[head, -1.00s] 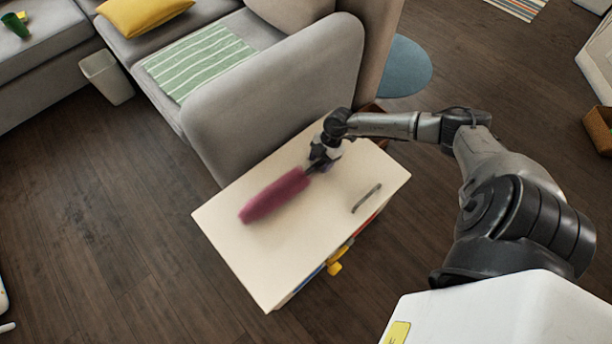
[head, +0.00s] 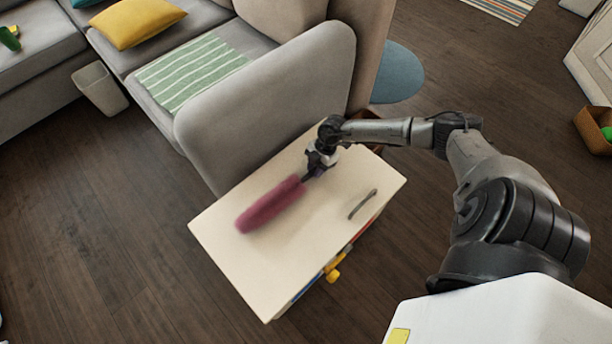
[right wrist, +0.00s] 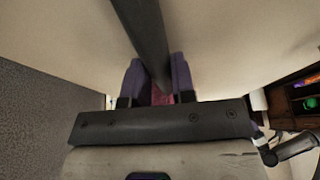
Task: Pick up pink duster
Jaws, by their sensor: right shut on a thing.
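The pink duster (head: 268,205) is above or on the cream top of a small cabinet (head: 240,262), its fluffy head pointing to the lower left; I cannot tell whether the head touches the top. My right gripper (head: 312,172) is shut on the duster's dark handle. In the right wrist view the dark handle (right wrist: 146,35) runs between the two purple fingertips of the gripper (right wrist: 156,80), with a bit of pink behind. My left gripper is not in view.
A dark curved handle (head: 362,204) is on the cabinet top's right side. A grey sofa (head: 265,100) stands right behind the cabinet. Yellow pieces (head: 333,274) stick out at the cabinet's front. Wooden floor at left is clear.

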